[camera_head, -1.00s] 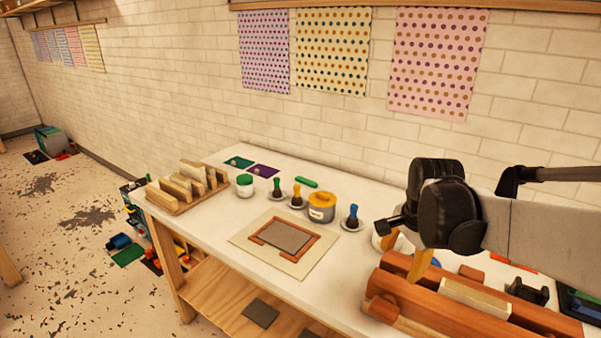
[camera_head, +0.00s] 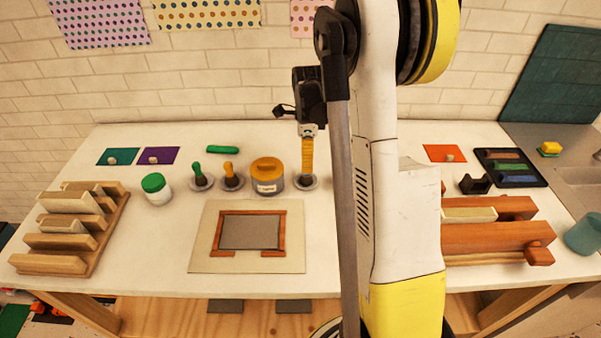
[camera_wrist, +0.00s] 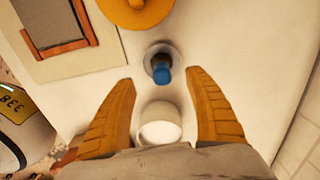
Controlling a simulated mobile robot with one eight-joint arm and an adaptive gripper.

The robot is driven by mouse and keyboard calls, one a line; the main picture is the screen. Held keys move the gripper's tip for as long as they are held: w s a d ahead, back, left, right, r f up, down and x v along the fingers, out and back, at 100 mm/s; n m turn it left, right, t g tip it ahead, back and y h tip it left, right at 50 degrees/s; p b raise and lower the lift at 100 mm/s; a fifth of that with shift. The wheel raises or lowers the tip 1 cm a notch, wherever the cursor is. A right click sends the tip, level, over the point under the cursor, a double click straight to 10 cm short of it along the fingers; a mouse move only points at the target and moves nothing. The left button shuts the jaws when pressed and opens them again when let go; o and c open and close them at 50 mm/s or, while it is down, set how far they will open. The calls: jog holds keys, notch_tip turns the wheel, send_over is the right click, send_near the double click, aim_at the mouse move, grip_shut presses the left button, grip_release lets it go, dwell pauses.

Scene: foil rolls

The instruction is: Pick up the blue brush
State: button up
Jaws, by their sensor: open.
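The blue brush (camera_wrist: 162,72) stands upright in a small round grey dish (camera_wrist: 158,54) in the wrist view. In the head view the brush is hidden behind my gripper, and only the dish (camera_head: 309,186) shows. My gripper (camera_head: 307,165) points down with ribbed orange fingers over that spot. In the wrist view my gripper (camera_wrist: 161,77) is open, with one fingertip on each side of the brush handle and visible space between. I cannot tell how high the fingertips are above it. Nothing is held.
An orange-lidded jar (camera_head: 267,176) stands just left of the dish. Orange (camera_head: 231,174) and green (camera_head: 199,175) brushes stand farther left. A white cup (camera_wrist: 159,127) is near the brush. A framed board (camera_head: 205,255) lies in front. A wooden press (camera_head: 495,238) is at right.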

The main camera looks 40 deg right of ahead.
aim_at(306, 175)
jog(key=f+b, duration=0.1)
jog(key=f, duration=0.2)
jog(key=f+b, duration=0.1)
jog(key=f, duration=0.3)
jog(key=shift+w+d+f, duration=0.1)
jog(key=shift+w+f, duration=0.1)
jog(key=shift+f, duration=0.1)
jog(key=c, duration=1.3)
